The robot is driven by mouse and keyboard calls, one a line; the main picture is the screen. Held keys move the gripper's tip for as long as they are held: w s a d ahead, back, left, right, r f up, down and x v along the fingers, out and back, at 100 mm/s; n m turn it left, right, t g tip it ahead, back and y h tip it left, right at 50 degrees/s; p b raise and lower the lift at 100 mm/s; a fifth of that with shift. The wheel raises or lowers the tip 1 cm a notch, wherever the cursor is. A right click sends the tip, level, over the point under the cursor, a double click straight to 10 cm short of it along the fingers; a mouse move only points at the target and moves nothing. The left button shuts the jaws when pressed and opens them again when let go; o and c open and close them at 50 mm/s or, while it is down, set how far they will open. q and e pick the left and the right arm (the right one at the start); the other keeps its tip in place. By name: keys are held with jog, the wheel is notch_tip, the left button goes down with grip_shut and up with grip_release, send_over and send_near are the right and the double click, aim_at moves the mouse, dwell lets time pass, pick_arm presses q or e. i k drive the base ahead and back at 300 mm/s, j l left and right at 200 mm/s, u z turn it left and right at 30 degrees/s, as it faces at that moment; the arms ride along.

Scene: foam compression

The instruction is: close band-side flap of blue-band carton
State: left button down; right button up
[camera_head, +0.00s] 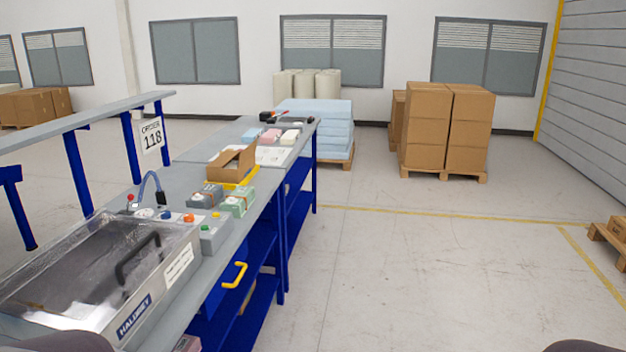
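An open brown carton (229,168) stands on the grey workbench, at its middle, partly in or behind a yellow tray (244,181). At least one of its flaps stands up. No blue band can be made out on it from here, and the flaps are too small to tell apart. Neither of my grippers is in view. Only dark rounded parts, probably mine, show at the bottom left and bottom right edges.
A clear-lidded machine (103,262) with a black handle fills the near bench. A grey control box (214,232) and banded foam blocks (238,202) stand between it and the carton. A yellow handle (236,275) sticks out from the bench side.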

aim_at(245, 154)
jog(key=i+l+u, duration=0.45)
jog(key=i, duration=0.15)
jog(key=i+l+u, duration=1.1)
jog(key=l, duration=0.25)
jog(key=i+l+u, duration=0.45)
jog(key=l, duration=0.35)
jog(key=i+l, duration=0.15)
jog(key=l, duration=0.25)
jog(key=i+l, duration=0.15)
jog(key=l, duration=0.2)
jog(key=i+l, duration=0.2)
jog(key=l, duration=0.2)
jog(key=i+l, duration=0.15)
jog(key=l, duration=0.25)
jog(key=j+u, duration=0.05)
